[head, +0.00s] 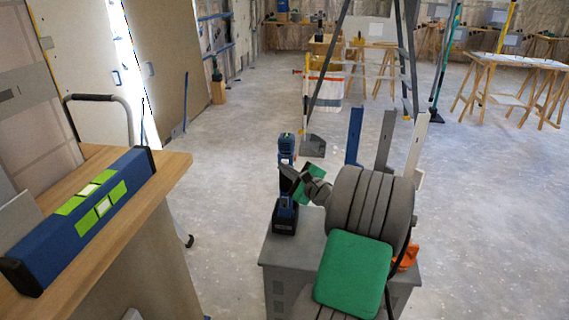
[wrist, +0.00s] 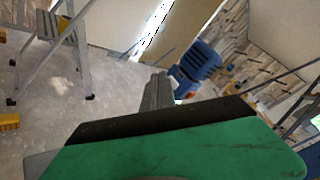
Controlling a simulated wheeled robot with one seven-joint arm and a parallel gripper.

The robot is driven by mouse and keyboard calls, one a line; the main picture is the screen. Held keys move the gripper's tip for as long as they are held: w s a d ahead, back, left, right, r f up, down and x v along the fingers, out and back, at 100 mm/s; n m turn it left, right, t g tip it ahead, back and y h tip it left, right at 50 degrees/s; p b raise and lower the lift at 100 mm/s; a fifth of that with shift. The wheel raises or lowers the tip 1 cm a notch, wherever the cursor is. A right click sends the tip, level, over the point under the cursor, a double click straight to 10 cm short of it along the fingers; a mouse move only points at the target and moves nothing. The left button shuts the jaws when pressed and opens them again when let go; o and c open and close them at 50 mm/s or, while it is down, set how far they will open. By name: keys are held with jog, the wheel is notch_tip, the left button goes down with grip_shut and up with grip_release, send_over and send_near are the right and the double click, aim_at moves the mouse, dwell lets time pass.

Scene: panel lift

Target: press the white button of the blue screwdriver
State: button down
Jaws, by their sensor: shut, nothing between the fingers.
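The blue screwdriver (head: 286,212) stands upright on its dark base on a grey cabinet in the head view. In the wrist view a blue ribbed part (wrist: 198,62), which looks like the screwdriver, shows just right of my fingers. My gripper (head: 290,173) is shut and empty, with its grey fingertips across the screwdriver's middle in the head view. The fingers (wrist: 159,88) also show in the wrist view beyond the green pad. I cannot tell whether they touch the screwdriver. The white button cannot be made out; my gripper hides part of the screwdriver.
The grey cabinet (head: 277,252) has blue, grey and white upright strips (head: 354,136) behind my arm. An orange object (head: 406,257) lies at its right. A wooden-topped bench (head: 165,172) with a blue-and-green level (head: 55,237) stands left.

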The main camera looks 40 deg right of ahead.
jog(key=shift+d, duration=0.1)
jog(key=shift+w+d+p, duration=0.25)
jog(key=shift+p, duration=0.05)
jog(key=shift+d, duration=0.1)
dwell(0.4)
jog(key=shift+s+a+p, duration=0.3)
jog(key=shift+a+p, duration=0.05)
jog(key=shift+a, duration=0.1)
jog(key=s+a, duration=0.1)
jog(key=a, duration=0.1)
jog(key=s+a+p, duration=0.1)
jog(key=s+a, duration=0.1)
jog(key=shift+s+a+p, duration=0.3)
jog(key=shift+a, duration=0.1)
jog(key=shift+s, duration=0.1)
